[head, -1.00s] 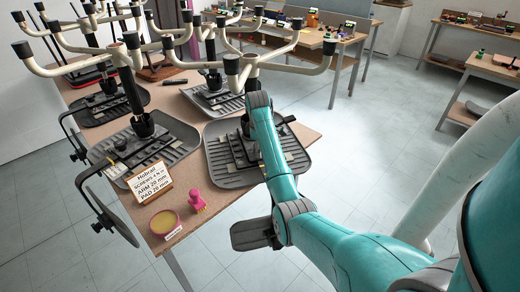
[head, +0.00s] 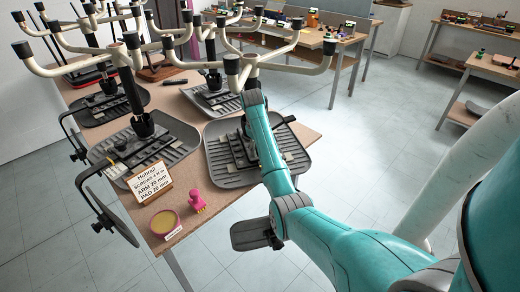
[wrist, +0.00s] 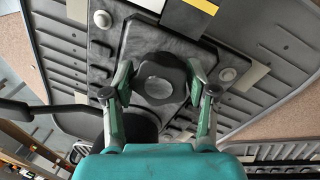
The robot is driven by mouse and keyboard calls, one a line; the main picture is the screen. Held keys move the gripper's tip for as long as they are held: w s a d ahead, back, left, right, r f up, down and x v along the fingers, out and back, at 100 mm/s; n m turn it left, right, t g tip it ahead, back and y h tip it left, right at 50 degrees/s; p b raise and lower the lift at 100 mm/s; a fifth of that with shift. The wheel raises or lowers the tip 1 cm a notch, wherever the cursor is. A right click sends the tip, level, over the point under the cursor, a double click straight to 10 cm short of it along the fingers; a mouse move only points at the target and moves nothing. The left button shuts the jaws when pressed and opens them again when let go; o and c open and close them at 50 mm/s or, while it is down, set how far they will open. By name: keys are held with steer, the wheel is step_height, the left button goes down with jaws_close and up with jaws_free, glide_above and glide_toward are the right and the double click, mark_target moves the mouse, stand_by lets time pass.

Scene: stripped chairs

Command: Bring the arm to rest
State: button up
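In the wrist view my gripper (wrist: 160,82) is open, one finger on each side of a black lobed knob (wrist: 161,76) with a grey centre. The fingertips look very close to the knob's sides; I cannot tell whether they touch it. The knob sits on a dark plate of an upturned chair seat (wrist: 70,60). In the head view my teal arm reaches over this ribbed grey seat (head: 229,178) on the near right of the table, and the forearm hides the gripper.
The wooden table (head: 200,217) holds several more upturned seats with pale, black-tipped bases rising nearby. A sign (head: 150,182), a pink figure (head: 195,201) and a round tub (head: 164,222) stand at its near edge. Open floor (head: 355,180) lies to the right.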

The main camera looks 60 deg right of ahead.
steer(key=o, duration=0.8)
steer(key=shift+f, duration=0.2)
steer(key=shift+c, duration=0.2)
steer(key=shift+r, duration=0.1)
